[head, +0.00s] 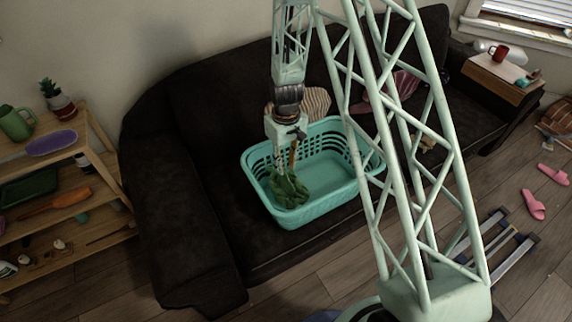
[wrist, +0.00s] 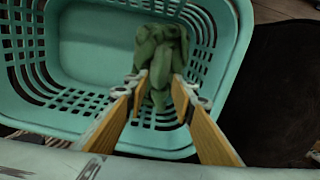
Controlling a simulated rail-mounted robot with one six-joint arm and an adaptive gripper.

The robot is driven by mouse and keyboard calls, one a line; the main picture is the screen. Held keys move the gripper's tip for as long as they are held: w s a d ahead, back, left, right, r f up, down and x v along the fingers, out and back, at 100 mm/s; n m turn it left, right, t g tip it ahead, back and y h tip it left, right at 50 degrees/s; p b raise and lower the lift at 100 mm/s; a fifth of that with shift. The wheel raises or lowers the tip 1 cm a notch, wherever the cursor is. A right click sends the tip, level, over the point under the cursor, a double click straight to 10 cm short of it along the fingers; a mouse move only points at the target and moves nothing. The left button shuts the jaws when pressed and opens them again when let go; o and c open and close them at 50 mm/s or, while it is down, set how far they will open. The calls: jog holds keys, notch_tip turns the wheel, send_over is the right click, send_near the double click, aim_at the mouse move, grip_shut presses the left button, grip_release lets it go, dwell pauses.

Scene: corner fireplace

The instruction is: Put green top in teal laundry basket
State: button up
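The teal laundry basket (head: 330,127) sits on the dark sofa seat; it also fills much of the wrist view (wrist: 233,50). The green top (head: 288,188) is a crumpled bundle inside the basket at its front left side in the head view. In the wrist view the green top (wrist: 160,50) lies below and between my fingertips. My gripper (head: 287,165) points down into the basket just above the top. In the wrist view my gripper (wrist: 160,84) has its fingers apart, with the cloth showing between them. Whether the fingers touch the cloth is hard to tell.
A striped cloth (head: 316,101) lies behind the basket on the dark sofa (head: 185,190). A wooden shelf (head: 98,150) with several items stands left. A side table (head: 490,78) with a red mug (head: 498,52) is at the back right. Pink slippers (head: 534,204) lie on the floor.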

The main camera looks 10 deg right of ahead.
jog(key=shift+o, duration=0.3)
jog(key=shift+r, duration=0.1)
notch_tip(320, 180, up, 12)
dwell(1.2)
dwell(0.5)
jog(key=s+d+r+m+t, duration=0.1)
jog(key=s+r, duration=0.4)
jog(key=r, duration=0.5)
jog(key=s+d+r, duration=0.1)
jog(key=s+r, duration=0.4)
jog(key=r, duration=0.4)
jog(key=s+r+m+t, duration=0.1)
jog(key=s+r, duration=0.4)
jog(key=r, duration=0.5)
jog(key=s+d+r+m+t, duration=0.1)
jog(key=s+r, duration=0.4)
jog(key=s, duration=0.8)
jog(key=s+d+r+m+t, duration=0.1)
jog(key=s+r, duration=0.5)
jog(key=s, duration=0.7)
jog(key=shift+s+r, duration=0.2)
jog(key=shift+s, duration=0.2)
